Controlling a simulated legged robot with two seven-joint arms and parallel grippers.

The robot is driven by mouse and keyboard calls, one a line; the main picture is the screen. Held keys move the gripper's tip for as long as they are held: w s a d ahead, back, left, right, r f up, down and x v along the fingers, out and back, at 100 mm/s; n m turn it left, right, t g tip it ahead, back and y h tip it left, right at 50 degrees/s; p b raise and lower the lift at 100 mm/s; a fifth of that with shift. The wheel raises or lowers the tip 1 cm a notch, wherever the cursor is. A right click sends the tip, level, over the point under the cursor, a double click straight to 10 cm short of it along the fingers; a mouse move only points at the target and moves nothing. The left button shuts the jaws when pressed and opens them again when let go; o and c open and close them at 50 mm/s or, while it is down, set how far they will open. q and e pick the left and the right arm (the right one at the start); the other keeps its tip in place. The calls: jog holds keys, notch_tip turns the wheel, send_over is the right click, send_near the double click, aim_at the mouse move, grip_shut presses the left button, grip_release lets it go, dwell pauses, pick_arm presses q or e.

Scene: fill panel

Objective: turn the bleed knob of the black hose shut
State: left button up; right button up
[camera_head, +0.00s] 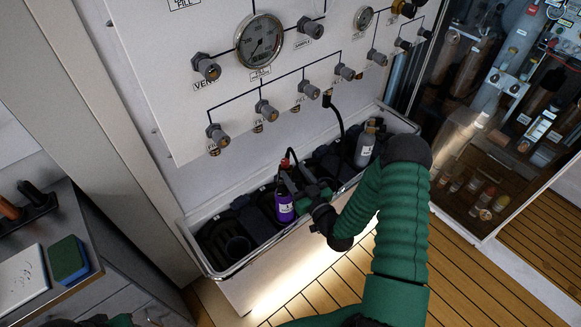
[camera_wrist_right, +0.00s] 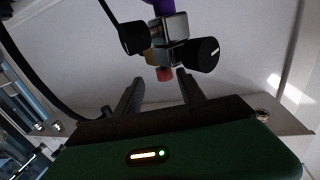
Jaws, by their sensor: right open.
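My right gripper (camera_head: 303,192) is beside the top of a purple cylinder (camera_head: 284,206) in the open-topped rack. In the right wrist view the gripper (camera_wrist_right: 158,82) is open, with its two fingers apart. Beyond the fingertips is a metal valve block (camera_wrist_right: 170,30) with a round black knob (camera_wrist_right: 200,53) on its right, another black piece (camera_wrist_right: 133,38) on its left and a red tip (camera_wrist_right: 165,74) below. I cannot tell for sure which piece is the bleed knob. A black hose (camera_wrist_right: 108,12) runs to the left piece.
The white panel (camera_head: 170,90) with gauges and several grey knobs stands behind the rack (camera_head: 205,268). A grey cylinder (camera_head: 365,146) is in the rack's right part. Another black hose (camera_head: 338,118) hangs from the panel. A sponge (camera_head: 68,258) lies on the left counter.

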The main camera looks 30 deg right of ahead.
aim_at(287, 166)
jog(key=shift+w+a+r, duration=0.1)
jog(key=shift+w+a, duration=0.1)
jog(key=shift+w, duration=0.6)
jog(key=shift+w+a+r, duration=0.1)
jog(key=shift+w+a, duration=0.05)
jog(key=shift+w, duration=0.6)
jog(key=shift+d, duration=0.15)
jog(key=shift+c, duration=0.4)
jog(key=shift+d+f, duration=0.1)
jog(key=shift+d, duration=0.05)
jog(key=c, duration=0.5)
grip_shut()
